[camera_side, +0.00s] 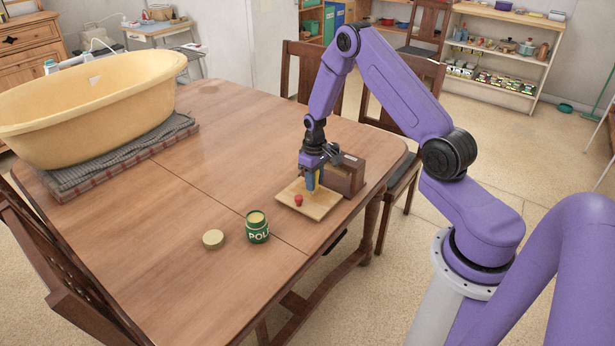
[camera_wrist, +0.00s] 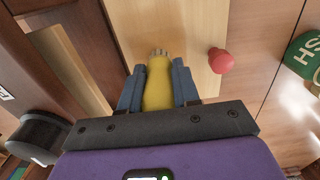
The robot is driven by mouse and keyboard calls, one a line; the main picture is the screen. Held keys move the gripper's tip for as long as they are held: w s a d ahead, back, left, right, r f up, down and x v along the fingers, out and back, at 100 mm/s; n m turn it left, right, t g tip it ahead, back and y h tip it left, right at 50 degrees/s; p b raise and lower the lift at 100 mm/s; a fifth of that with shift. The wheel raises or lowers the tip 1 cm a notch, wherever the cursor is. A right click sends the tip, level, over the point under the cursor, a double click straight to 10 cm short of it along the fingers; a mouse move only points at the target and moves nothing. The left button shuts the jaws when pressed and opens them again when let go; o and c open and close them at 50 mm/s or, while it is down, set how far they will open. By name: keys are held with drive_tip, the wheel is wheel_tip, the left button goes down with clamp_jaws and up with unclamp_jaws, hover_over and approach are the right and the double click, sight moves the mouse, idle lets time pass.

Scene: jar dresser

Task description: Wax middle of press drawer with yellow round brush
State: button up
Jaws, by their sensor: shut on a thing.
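My gripper (camera_side: 312,186) points down, shut on a yellow round brush (camera_wrist: 158,88). The brush stands between the two blue fingers in the wrist view, with greyish bristles at its far end. It is over the pale wooden press drawer (camera_side: 322,208), which lies flat in front of a brown box (camera_side: 349,174). I cannot tell whether the bristles touch the wood. A red knob (camera_side: 298,200) is at the drawer's left side; it also shows in the wrist view (camera_wrist: 221,61). An open green polish jar (camera_side: 257,230) stands left of the drawer, with yellowish contents.
A round lid (camera_side: 213,239) lies on the table (camera_side: 225,125) left of the jar. A large yellow tub (camera_side: 75,115) rests on a folded grey cloth (camera_side: 140,150) at the left. Chairs (camera_side: 300,65) stand close around the table. The table's middle is clear.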

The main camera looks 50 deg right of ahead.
drive_tip(key=shift+s, duration=2.4)
drive_tip(key=shift+w, duration=5.3)
drive_tip(key=shift+s, duration=5.35)
drive_tip(key=shift+w, duration=5.45)
drive_tip(key=shift+s+r, duration=0.1)
drive_tip(key=shift+s, duration=5.5)
wheel_tip(320, 180, up, 8)
drive_tip(key=shift+w, duration=0.1)
